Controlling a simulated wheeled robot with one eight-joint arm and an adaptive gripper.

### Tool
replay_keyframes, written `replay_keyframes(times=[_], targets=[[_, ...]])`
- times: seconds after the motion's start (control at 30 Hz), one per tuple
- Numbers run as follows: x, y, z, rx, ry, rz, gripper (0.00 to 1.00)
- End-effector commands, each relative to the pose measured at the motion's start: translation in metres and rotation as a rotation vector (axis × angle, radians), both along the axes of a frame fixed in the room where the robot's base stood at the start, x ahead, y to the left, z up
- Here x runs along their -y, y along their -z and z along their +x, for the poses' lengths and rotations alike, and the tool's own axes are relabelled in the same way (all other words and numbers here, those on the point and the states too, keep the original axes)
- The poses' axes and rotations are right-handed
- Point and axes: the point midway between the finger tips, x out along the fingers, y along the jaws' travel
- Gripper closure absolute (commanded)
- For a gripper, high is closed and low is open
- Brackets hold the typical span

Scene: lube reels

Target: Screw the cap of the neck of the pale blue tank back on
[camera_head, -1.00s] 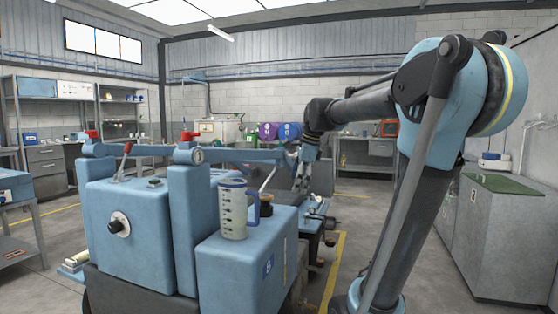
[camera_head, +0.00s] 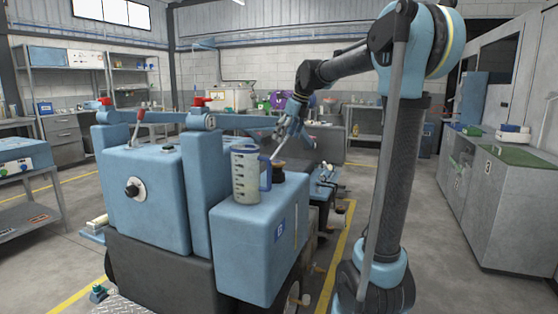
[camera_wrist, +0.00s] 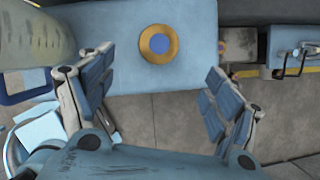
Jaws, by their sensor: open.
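The pale blue tank (camera_head: 262,245) with a "B" label stands at the front right of the machine. Its neck (camera_head: 278,174), dark with a tan rim, rises from the top beside a jug. I cannot tell a separate cap in either view. My gripper (camera_head: 284,134) is over the tank's far side. In the wrist view my gripper (camera_wrist: 160,75) is open, its fingers wide apart with nothing between them, the neck ahead of the gap.
A translucent measuring jug (camera_head: 245,175) with a blue handle stands on the tank, left of the neck; it also shows in the wrist view (camera_wrist: 35,40). A blue bar (camera_head: 240,122) runs behind it. A vise-like fitting (camera_wrist: 295,58) lies right of the tank. Open floor (camera_head: 400,200) lies right.

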Motion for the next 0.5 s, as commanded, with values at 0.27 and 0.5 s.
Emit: replay_keyframes(times=[0.27, 0.5], targets=[[-0.014, 0.042, 0.010, 0.000, -0.001, 0.000, 0.18], [-0.026, 0.077, 0.019, 0.000, -0.001, 0.000, 0.18]])
